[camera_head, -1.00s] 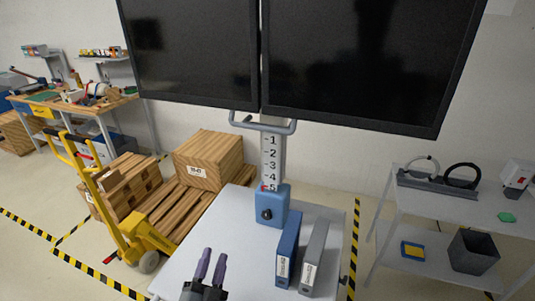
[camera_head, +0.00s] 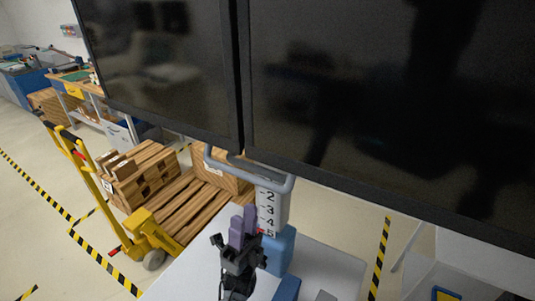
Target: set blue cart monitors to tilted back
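Two large dark monitors, the left one (camera_head: 160,65) and the right one (camera_head: 390,110), stand side by side on the cart's post and fill the upper view. I cannot tell their exact tilt. A grey-blue handle bar (camera_head: 275,182) sits below them, in front of the post with its numbered scale (camera_head: 267,208). A blue block (camera_head: 280,250) is at the post's foot on the pale cart top (camera_head: 195,270). My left gripper (camera_head: 243,220), black with purple fingers, points up below the handle, apart from the monitors. Its fingers look close together; nothing shows between them. My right gripper is out of view.
Binders, one blue (camera_head: 287,289), are cut off at the bottom edge. A workbench (camera_head: 75,85) is behind. Black-yellow tape (camera_head: 380,255) marks the floor.

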